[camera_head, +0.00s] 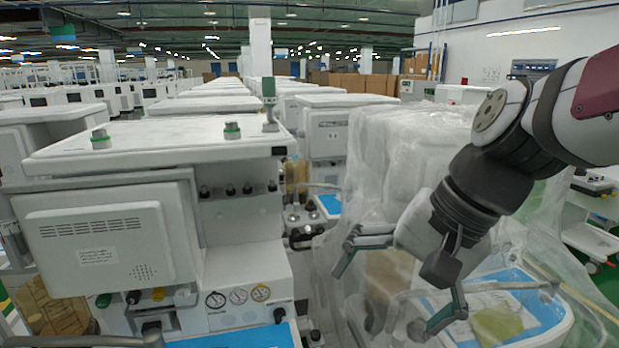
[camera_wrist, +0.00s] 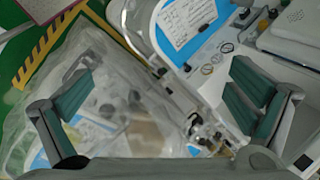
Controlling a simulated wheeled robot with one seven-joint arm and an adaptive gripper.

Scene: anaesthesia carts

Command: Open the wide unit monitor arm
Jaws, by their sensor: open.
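The wide anaesthesia unit (camera_head: 165,138) stands at the left in the head view, with a broad white top. Its flat white monitor (camera_head: 100,240) hangs on the front left side, label and vents towards me. The monitor's arm is hidden behind it; I cannot see the joint. My gripper (camera_head: 382,300) is open and empty, right of this unit and apart from the monitor, in front of a plastic-wrapped unit. In the wrist view my gripper (camera_wrist: 162,95) has its fingers spread wide, with nothing between the pads but clear wrapping and equipment beyond.
The plastic-wrapped unit (camera_head: 415,150) fills the right side close behind my gripper. Gauges (camera_head: 238,296) and knobs sit below the monitor's right edge. More carts stand in rows behind. A yellow-black floor stripe (camera_wrist: 37,50) and green floor show in the wrist view.

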